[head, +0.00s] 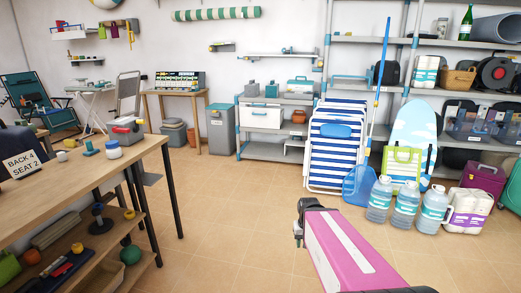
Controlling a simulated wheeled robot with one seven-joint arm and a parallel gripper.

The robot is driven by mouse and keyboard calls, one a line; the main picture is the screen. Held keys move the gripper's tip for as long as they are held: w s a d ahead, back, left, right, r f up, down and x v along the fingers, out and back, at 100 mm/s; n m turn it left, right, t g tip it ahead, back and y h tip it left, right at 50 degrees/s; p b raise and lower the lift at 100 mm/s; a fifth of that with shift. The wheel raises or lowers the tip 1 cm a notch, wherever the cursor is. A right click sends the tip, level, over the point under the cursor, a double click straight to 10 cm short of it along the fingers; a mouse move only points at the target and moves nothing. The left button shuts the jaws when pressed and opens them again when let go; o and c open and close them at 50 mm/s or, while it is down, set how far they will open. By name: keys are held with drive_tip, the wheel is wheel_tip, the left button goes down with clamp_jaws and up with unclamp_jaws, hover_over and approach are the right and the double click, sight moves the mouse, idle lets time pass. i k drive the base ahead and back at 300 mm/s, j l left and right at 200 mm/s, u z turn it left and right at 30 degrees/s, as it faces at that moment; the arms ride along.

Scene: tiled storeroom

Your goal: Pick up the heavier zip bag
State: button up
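I cannot make out any zip bag for certain in the head view. A small pale item (62,156) lies on the wooden table (120,166) at the left, too small to identify. Beside it are a teal item (90,147) and a white jar with a blue lid (113,150). My gripper (298,230) shows as a small dark end past the pink and white arm link, low and right of centre. It is over the open floor, well apart from the table. Its fingers are mostly hidden, so I cannot tell whether they are open.
The tiled floor (225,215) is clear in the middle. A blue-striped folding chair (332,160), a blue net (358,187) and several water jugs (405,204) stand at the right. Loaded shelves (455,93) line the back right. The table's lower shelf (110,240) holds small items.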

sight(271, 90)
drive_tip(key=i, duration=3.6)
drive_tip(key=i+j, duration=0.15)
drive_tip(key=i, duration=0.25)
